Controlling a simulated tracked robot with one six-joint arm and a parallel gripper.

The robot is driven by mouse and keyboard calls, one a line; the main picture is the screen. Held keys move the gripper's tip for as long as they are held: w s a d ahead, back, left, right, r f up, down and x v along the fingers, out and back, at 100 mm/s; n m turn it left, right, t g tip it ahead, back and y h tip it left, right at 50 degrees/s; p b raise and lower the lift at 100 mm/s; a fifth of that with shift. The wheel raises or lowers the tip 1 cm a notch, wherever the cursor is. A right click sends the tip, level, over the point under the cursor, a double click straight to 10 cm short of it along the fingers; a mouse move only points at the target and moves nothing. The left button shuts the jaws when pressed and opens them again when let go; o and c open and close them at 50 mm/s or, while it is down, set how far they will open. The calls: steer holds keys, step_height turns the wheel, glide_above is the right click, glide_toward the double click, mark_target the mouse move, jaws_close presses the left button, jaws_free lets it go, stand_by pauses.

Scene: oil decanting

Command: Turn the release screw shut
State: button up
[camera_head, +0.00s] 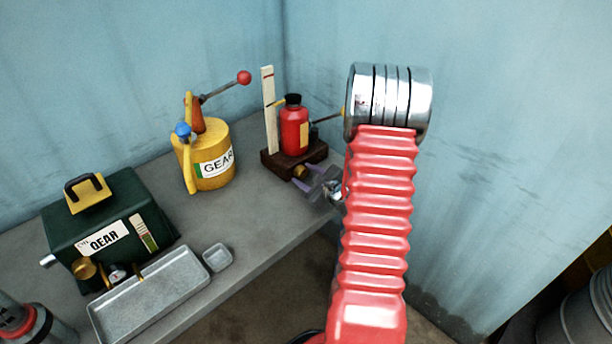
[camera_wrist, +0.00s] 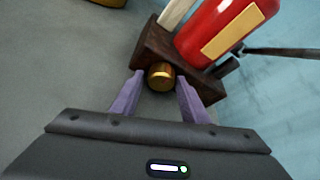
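The release screw appears as a round brass knob (camera_wrist: 161,76) at the base of a red bottle jack (camera_wrist: 225,30). It also shows as a small brass spot (camera_head: 300,172) in the head view. The red jack (camera_head: 294,130) stands upright on a dark wooden block (camera_head: 271,160) at the back of the bench. My gripper (camera_wrist: 160,87) is open, with its purple fingers on either side of the knob. A gap shows between the knob and the fingers, clearest on the right. In the head view my gripper (camera_head: 304,183) is partly hidden by my arm.
A white scale post (camera_head: 268,110) and a dark lever (camera_head: 327,118) stand beside the jack. A yellow oil can (camera_head: 207,160), a green gear-oil box (camera_head: 108,220), a grey tray (camera_head: 150,295) and a small dish (camera_head: 217,257) sit left on the bench (camera_head: 262,220). Blue walls close in behind.

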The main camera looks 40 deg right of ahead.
steer(key=shift+o, duration=1.3)
steer(key=shift+d+m+y, duration=0.2)
steer(key=shift+m+y, duration=0.6)
steer(key=shift+m, duration=0.3)
steer(key=shift+d+m+y, duration=0.15)
steer(key=shift+m+y, duration=0.65)
steer(key=shift+m, duration=0.3)
steer(key=v, duration=1.4)
steer(key=shift+r, duration=0.3)
steer(key=shift+w+f+n, duration=0.1)
steer(key=shift+w+n, duration=0.05)
steer(key=shift+n, duration=0.15)
steer(key=shift+f+n+h, duration=0.15)
steer(key=shift+n+h, duration=0.35)
steer(key=shift+n, duration=0.2)
